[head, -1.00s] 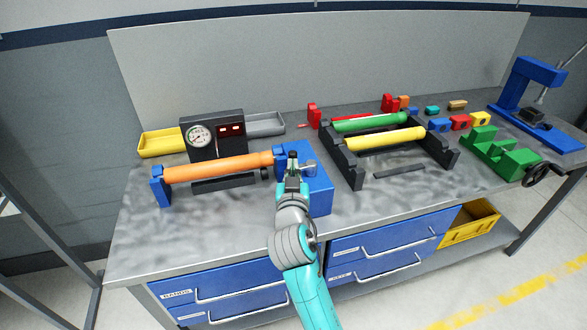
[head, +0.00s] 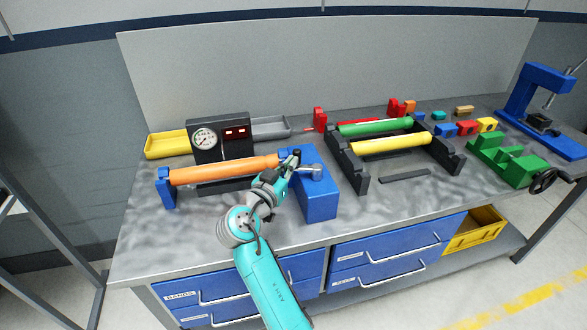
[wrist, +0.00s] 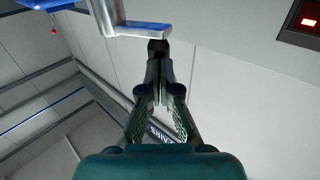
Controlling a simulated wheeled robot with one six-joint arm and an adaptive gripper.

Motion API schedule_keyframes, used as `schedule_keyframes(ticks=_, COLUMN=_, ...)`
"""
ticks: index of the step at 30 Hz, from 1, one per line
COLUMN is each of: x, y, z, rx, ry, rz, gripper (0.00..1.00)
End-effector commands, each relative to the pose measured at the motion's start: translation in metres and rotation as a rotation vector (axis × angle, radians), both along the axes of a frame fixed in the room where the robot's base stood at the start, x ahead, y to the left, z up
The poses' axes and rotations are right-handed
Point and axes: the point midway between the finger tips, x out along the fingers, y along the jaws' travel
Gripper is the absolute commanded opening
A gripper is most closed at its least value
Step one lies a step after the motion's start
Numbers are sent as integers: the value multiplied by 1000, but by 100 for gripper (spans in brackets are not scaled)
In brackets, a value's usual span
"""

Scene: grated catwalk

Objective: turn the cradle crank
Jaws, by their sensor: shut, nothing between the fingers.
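The orange roller (head: 225,171) lies across its blue cradle, whose left support (head: 164,187) stands at the left and whose large blue block (head: 318,197) stands at the right. A silver crank (head: 313,171) sits at the top of this block. My gripper (head: 295,155) is beside the crank, at the roller's right end. In the wrist view the crank's silver arm (wrist: 138,29) runs across the top of the picture. My fingertips (wrist: 158,47) are together just under its right end, with nothing between them. I cannot tell whether they touch it.
A black rack (head: 358,172) with green and yellow rollers is to the right. The bench front is clear.

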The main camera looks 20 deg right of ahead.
Motion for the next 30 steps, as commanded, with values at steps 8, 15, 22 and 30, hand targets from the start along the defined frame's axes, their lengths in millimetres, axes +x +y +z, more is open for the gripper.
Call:
schedule_keyframes(ticks=8, x=20, y=1, z=2, rx=-1, ry=0, rz=-236, gripper=0)
schedule_keyframes(ticks=15, x=32, y=-3, z=0, rx=0, ry=1, rz=-273, gripper=0)
schedule_keyframes(ticks=22, x=42, y=-7, z=0, rx=0, ry=1, rz=-271, gripper=0)
schedule_keyframes(ticks=30, x=48, y=-10, z=-1, rx=1, ry=2, rz=-270, gripper=0)
